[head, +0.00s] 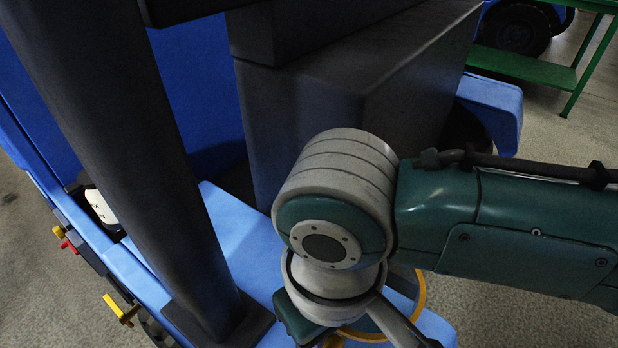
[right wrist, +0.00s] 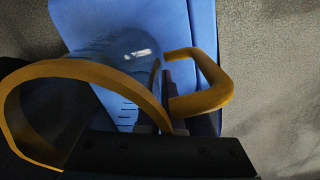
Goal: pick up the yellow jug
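The yellow jug shows in the right wrist view as a see-through body with dark tick marks, a thick yellow rim (right wrist: 62,68) and a U-shaped yellow handle (right wrist: 229,81). It is at the blue deck, and part of its yellow rim (head: 421,295) shows behind my right arm in the head view. My right gripper (right wrist: 162,85) is at the jug's side, with its thin dark fingers close together between the body and the handle. Whether they pinch the wall is unclear. In the head view my right wrist hides most of the jug. My left gripper is out of view.
The jug's blue deck (head: 240,235) belongs to a blue vehicle. A dark slanted post (head: 130,150) and a large dark block (head: 350,100) stand close to my right arm. A green rack (head: 535,68) stands at the back right. Bare floor lies right of the deck.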

